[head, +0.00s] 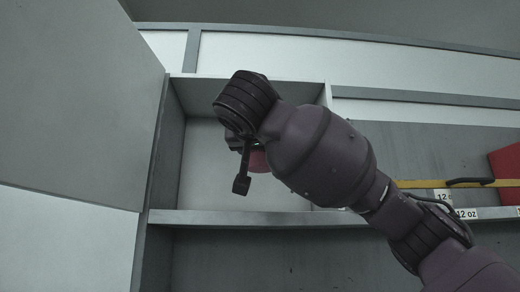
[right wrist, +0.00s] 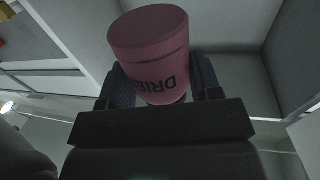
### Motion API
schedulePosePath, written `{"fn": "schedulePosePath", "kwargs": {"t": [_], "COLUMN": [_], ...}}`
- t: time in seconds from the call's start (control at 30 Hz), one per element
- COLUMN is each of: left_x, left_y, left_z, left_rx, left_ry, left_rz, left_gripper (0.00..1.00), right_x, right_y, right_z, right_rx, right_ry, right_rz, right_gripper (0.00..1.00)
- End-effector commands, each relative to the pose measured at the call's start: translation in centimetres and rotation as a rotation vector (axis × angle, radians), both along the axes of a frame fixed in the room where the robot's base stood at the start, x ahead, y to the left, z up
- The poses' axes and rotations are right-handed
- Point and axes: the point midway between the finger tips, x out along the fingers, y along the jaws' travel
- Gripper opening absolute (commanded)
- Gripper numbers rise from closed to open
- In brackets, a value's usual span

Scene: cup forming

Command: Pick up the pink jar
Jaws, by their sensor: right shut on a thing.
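The pink jar (right wrist: 150,50) with dark lettering on its side is between the two fingers of my right gripper (right wrist: 165,85) in the right wrist view. The fingers press on both sides of it. In the head view only a small part of the pink jar (head: 258,161) shows behind my right gripper (head: 243,160), in front of the open shelf compartment (head: 250,217). My arm hides most of it, and I cannot tell whether it touches the shelf. My left gripper is not in view.
A tall grey panel (head: 75,100) stands close on the left of the compartment. To the right, a shelf edge carries "12 oz" labels (head: 466,213) and a yellow strip (head: 415,184). A red object (head: 506,170) is at the far right. The compartment's left part looks empty.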

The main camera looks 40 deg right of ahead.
Motion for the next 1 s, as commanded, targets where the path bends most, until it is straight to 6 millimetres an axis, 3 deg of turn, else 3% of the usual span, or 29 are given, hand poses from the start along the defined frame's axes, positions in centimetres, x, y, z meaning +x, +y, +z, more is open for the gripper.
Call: {"fn": "schedulePosePath", "kwargs": {"t": [0.5, 1.0], "left_x": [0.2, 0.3], "left_y": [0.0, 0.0], "left_z": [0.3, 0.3], "left_rx": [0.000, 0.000], "left_ry": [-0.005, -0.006], "left_rz": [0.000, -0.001], "left_gripper": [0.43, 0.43], "right_x": [-4.1, -5.6], "right_y": [2.2, 3.1], "right_z": [0.0, -0.2], "right_rx": [0.006, 0.007], "right_ry": [-0.001, 0.003], "right_rz": [-0.003, -0.005], "right_gripper": [0.32, 0.32]}}
